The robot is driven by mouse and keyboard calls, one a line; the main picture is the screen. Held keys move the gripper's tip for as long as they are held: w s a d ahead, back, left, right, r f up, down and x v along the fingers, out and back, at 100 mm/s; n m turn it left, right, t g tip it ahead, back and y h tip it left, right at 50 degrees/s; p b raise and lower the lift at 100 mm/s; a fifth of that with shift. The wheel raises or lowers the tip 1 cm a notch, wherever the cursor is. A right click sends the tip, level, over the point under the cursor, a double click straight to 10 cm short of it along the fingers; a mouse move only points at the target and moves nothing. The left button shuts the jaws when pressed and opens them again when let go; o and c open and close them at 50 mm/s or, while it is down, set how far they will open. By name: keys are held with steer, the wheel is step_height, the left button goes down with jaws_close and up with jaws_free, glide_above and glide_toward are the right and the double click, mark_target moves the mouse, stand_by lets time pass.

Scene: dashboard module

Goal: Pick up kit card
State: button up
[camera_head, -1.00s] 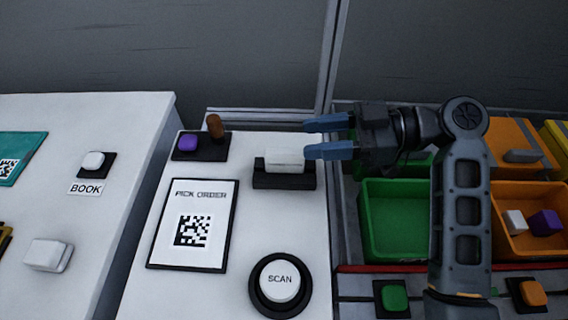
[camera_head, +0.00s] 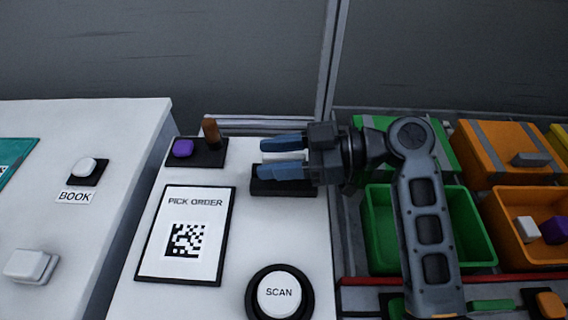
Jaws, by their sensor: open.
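A white card-like piece (camera_head: 282,157), which looks like the kit card, stands in a black holder (camera_head: 270,190) on the white panel. My gripper (camera_head: 262,159) is open, its two blue fingers pointing left over the holder. The fingers and gripper body hide much of the white piece. It shows only partly between the fingers, and I cannot tell whether they touch it.
A PICK ORDER sheet (camera_head: 187,236) and a SCAN button (camera_head: 279,293) lie in front of the holder. A black tray with a purple block (camera_head: 183,148) and brown peg (camera_head: 212,133) is left. Green (camera_head: 380,245) and orange bins (camera_head: 510,250) stand right.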

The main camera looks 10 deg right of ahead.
steer(key=shift+a, duration=0.25)
steer(key=shift+c, duration=0.4)
jaws_close()
